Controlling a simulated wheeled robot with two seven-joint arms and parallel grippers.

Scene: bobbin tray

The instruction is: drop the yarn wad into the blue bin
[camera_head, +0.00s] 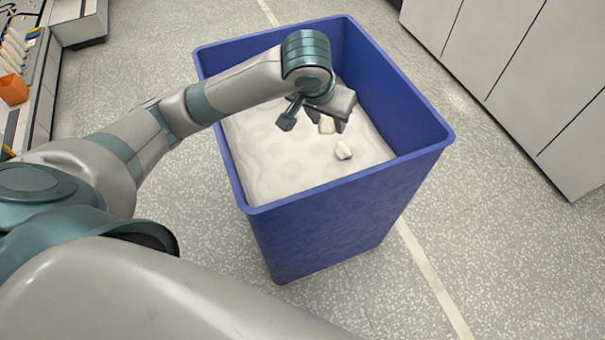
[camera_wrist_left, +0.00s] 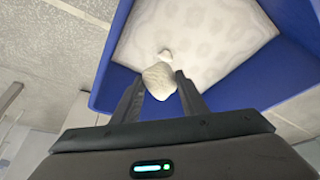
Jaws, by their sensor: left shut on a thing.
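The blue bin (camera_head: 330,225) stands open on the floor, with a pale surface inside it. My left gripper (camera_head: 326,123) is over the bin's opening, fingers pointing down, shut on a small off-white yarn wad (camera_head: 327,128). In the left wrist view the wad (camera_wrist_left: 159,82) sits between the two fingertips, with the blue bin's wall (camera_wrist_left: 240,85) around and behind it. My right gripper is not in view.
Pale cabinets (camera_head: 510,70) stand at the right, apart from the bin. At the far left is a bench with an orange container (camera_head: 13,89) and several white spools (camera_head: 14,48). The speckled floor around the bin is clear.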

